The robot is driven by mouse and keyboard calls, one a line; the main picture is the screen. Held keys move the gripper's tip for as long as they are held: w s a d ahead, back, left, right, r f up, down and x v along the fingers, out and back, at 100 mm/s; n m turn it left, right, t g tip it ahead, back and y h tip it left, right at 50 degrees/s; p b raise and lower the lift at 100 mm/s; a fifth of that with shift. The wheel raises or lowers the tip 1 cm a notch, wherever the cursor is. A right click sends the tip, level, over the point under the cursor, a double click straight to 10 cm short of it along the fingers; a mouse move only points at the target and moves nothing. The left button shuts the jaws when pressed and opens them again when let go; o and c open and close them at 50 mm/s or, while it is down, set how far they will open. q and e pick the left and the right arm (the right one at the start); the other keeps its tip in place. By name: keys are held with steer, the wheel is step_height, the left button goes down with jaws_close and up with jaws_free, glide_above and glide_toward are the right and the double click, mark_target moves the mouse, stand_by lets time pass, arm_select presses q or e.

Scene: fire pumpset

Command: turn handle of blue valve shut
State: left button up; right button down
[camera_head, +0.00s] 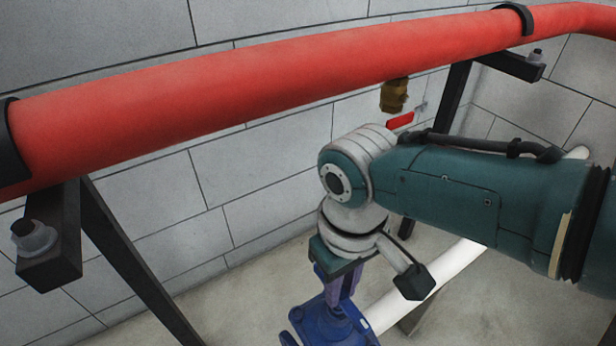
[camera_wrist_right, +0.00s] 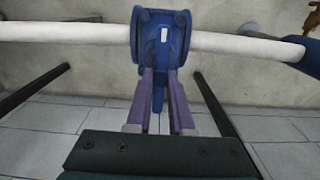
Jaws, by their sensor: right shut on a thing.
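The blue valve (camera_head: 333,325) sits on a white pipe at the bottom of the head view. In the right wrist view the valve body (camera_wrist_right: 160,42) is at the top middle, with its blue handle (camera_wrist_right: 158,97) pointing down from it toward my palm. My right gripper (camera_head: 341,288) reaches down to the valve from above. In the wrist view its two purple fingers (camera_wrist_right: 160,82) lie on either side of the handle and are closed on it. My right wrist hides part of the handle in the head view. My left gripper is not in view.
A thick red pipe (camera_head: 240,85) crosses above on black brackets (camera_head: 50,235). A brass fitting with a red lever (camera_head: 399,120) hangs below it. The white pipe (camera_head: 455,262) runs low along the concrete floor. A grey block wall (camera_head: 150,215) stands behind.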

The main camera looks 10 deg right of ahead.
steer(key=c, duration=0.8)
jaws_free()
step_height(320, 180, up, 10)
steer(key=p, duration=0.6)
steer(key=shift+p, duration=0.3)
